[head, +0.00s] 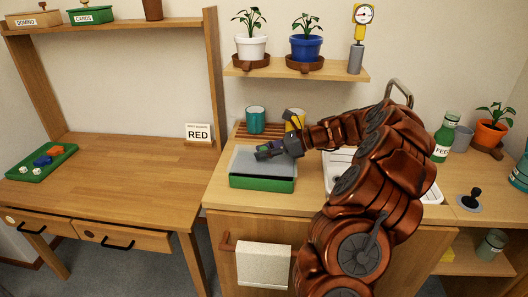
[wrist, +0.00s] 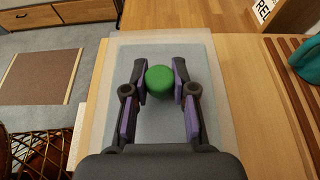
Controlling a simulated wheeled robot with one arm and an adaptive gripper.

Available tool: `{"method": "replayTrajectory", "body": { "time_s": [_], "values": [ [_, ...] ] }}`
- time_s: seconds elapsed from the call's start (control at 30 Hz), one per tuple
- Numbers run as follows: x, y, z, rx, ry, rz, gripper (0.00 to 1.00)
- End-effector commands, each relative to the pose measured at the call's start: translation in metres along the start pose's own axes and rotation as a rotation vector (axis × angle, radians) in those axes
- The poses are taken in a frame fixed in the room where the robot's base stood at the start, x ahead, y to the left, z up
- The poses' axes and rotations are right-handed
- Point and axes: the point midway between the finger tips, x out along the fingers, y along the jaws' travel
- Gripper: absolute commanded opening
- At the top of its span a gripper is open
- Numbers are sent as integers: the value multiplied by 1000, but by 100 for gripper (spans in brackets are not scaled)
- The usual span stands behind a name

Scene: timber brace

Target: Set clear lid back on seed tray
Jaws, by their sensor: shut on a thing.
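The green seed tray (head: 262,184) stands on the wooden counter left of the sink. The clear lid (head: 250,166) lies over it, looking greyish and see-through; whether its rim is fully seated all round I cannot tell. My gripper (head: 268,151) is over the lid's middle, coming from the right. In the wrist view my gripper (wrist: 160,88) has its two purple-padded fingers shut on the lid's round green knob (wrist: 160,80). The lid (wrist: 215,110) spreads out below the fingers in that view. The tray's inside is hidden.
Behind the tray, a teal cup (head: 255,120) and a yellow cup (head: 294,118) stand by a slatted wooden rack (head: 243,131). The sink (head: 340,160) is to the right, partly behind my arm. A white towel (head: 263,265) hangs in front. The desk (head: 110,175) at left is mostly clear.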

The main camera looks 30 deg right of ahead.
Motion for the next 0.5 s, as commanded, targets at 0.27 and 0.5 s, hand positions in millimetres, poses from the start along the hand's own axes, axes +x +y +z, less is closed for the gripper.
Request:
{"method": "replayTrajectory", "body": {
  "time_s": [0.27,0.5],
  "values": [
    [2,0,-5,0,0,1,0],
    [4,0,-10,0,1,1,0]
  ]
}}
